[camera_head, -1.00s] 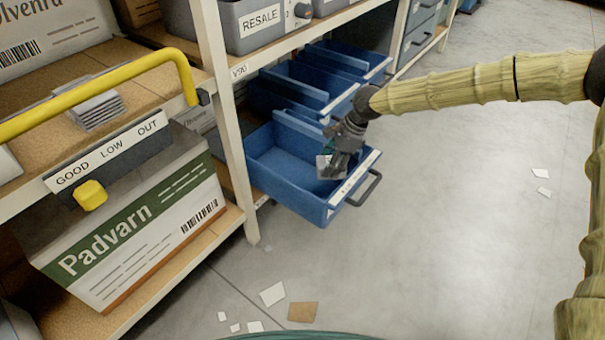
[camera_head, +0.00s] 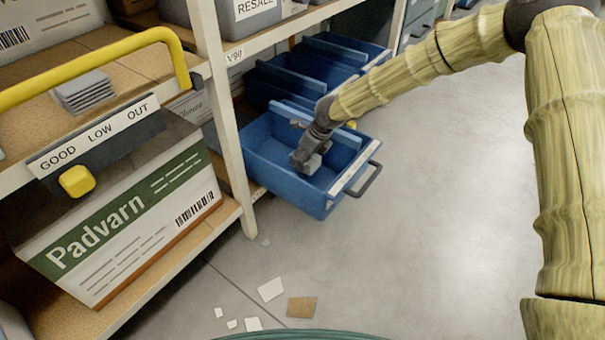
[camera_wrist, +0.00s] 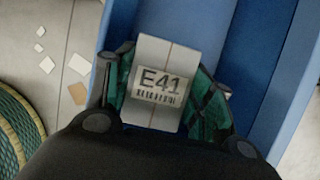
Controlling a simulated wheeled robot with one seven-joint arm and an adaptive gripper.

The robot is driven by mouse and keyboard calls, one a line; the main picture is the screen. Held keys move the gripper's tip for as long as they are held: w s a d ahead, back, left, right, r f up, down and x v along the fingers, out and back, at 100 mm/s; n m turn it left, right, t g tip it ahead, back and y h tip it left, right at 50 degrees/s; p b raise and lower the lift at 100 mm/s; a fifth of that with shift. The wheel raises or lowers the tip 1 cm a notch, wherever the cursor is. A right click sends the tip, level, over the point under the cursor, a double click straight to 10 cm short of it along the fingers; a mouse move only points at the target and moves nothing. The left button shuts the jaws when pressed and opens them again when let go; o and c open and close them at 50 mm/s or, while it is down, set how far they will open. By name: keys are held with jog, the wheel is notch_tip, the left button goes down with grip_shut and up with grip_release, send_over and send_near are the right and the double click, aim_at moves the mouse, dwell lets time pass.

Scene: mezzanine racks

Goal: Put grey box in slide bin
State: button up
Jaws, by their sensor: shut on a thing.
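The grey box (camera_wrist: 165,58) shows in the wrist view with an E41 label and a barcode. My gripper (camera_head: 308,163) is shut on it, with a finger on each side. In the head view the gripper points down inside the open blue slide bin (camera_head: 280,183), and the box (camera_head: 311,163) is a small grey shape at its fingertips. The bin's blue floor and wall show behind the box in the wrist view. I cannot tell whether the box touches the bin floor.
More blue bins (camera_head: 300,80) stand behind on the same rack. A white rack post (camera_head: 232,140) stands just left of the bin. A Padvarn carton (camera_head: 130,225) sits on the lower left shelf. Paper scraps (camera_head: 271,289) lie on the otherwise open floor.

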aim_at(315, 161)
notch_tip(315, 161, down, 9)
jog(key=b, duration=0.3)
jog(key=shift+r, duration=0.2)
jog(key=shift+f, duration=0.25)
jog(key=shift+f, duration=0.6)
jog(key=o, duration=1.1)
jog(key=shift+c, duration=0.2)
jog(key=shift+r, duration=0.6)
jog(key=p+v, duration=0.4)
jog(key=v, duration=0.8)
